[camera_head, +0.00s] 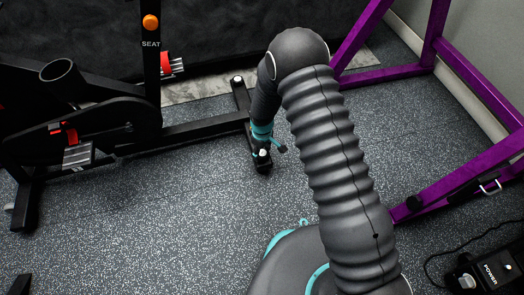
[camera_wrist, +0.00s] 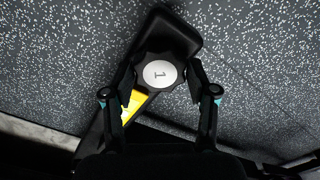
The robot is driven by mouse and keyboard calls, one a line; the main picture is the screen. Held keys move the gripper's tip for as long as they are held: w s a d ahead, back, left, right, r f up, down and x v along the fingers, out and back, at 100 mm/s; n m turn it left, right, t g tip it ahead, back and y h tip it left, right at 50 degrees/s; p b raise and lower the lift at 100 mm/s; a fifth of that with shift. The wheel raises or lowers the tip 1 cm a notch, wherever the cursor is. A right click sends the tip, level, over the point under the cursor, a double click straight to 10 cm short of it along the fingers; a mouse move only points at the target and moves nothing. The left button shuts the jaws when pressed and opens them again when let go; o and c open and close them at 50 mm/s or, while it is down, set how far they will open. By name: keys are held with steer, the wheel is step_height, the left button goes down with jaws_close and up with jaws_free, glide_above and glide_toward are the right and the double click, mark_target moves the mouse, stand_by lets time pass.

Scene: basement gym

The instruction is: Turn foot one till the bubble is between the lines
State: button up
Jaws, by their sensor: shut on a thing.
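Foot one (camera_wrist: 160,74) is a dark lobed knob with a white top marked "1", at the end of the bike's black floor bar (camera_wrist: 178,38). My gripper (camera_wrist: 161,80) has one finger on each side of the knob and is shut on it. In the head view my gripper (camera_head: 264,139) reaches down to the near end of the bar, where the white top of foot one (camera_head: 263,153) shows. A yellow piece (camera_wrist: 134,102) on the bar is partly covered by the left finger. I cannot make out a bubble or lines on it.
The black exercise bike (camera_head: 90,125) stands at left. A second white-topped foot (camera_head: 238,79) is at the bar's far end. A purple frame (camera_head: 455,185) stands at right, with a black power box (camera_head: 490,272) and cable below. Speckled floor between is clear.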

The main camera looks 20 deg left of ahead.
steer(key=o, duration=1.2)
steer(key=shift+w+d, duration=0.15)
steer(key=shift+d, duration=0.15)
steer(key=shift+c, duration=0.2)
steer(key=shift+a, duration=0.15)
steer(key=shift+a, duration=0.1)
step_height(320, 180, up, 12)
